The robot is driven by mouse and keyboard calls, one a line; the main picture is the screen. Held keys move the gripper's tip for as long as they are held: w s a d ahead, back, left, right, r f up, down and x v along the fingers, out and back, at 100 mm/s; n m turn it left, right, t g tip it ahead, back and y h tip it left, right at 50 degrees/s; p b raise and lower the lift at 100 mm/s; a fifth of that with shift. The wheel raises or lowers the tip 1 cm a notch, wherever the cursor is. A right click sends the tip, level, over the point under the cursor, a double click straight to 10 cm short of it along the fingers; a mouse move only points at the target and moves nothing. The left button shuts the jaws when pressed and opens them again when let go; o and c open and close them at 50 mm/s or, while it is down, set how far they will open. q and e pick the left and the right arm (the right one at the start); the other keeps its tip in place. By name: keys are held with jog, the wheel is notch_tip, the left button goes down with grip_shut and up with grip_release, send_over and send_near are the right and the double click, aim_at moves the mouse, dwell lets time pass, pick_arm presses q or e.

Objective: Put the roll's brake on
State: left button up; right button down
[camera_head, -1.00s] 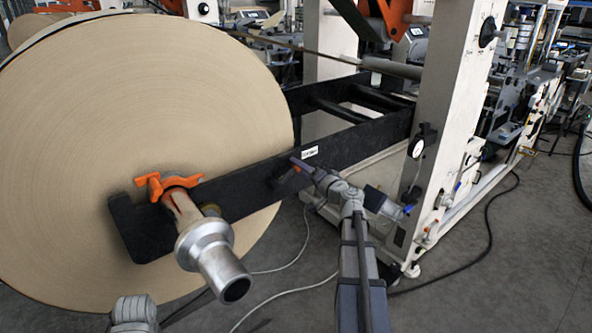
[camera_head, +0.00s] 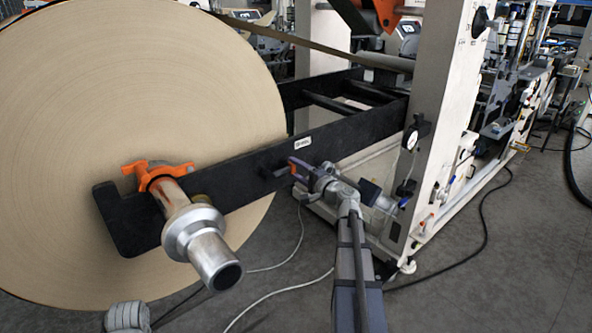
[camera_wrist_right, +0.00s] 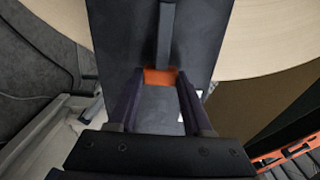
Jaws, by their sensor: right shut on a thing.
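The big kraft paper roll (camera_head: 130,100) hangs at the left on a metal shaft (camera_head: 192,225). A black machine arm (camera_head: 240,190) carries the shaft end. A short dark brake lever (camera_wrist_right: 166,38) with an orange end (camera_wrist_right: 159,77) sits on the arm's outer face. In the head view it shows beside the arm, left of my right gripper (camera_head: 292,168). My right gripper (camera_wrist_right: 160,100) is shut on the lever's orange end, one finger on each side. Its grip partly hides that end.
An orange collar clamp (camera_head: 160,172) sits on the shaft by the roll. A white upright frame (camera_head: 440,120) with a gauge stands right of my right arm. Pale cables (camera_head: 285,300) lie on the open grey floor below.

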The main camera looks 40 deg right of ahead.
jog(key=shift+f, duration=0.1)
jog(key=shift+c, duration=1.6)
grip_release()
jog(key=shift+s, duration=0.1)
jog(key=s, duration=0.7)
jog(key=shift+s+d, duration=0.3)
jog(key=shift+s, duration=0.05)
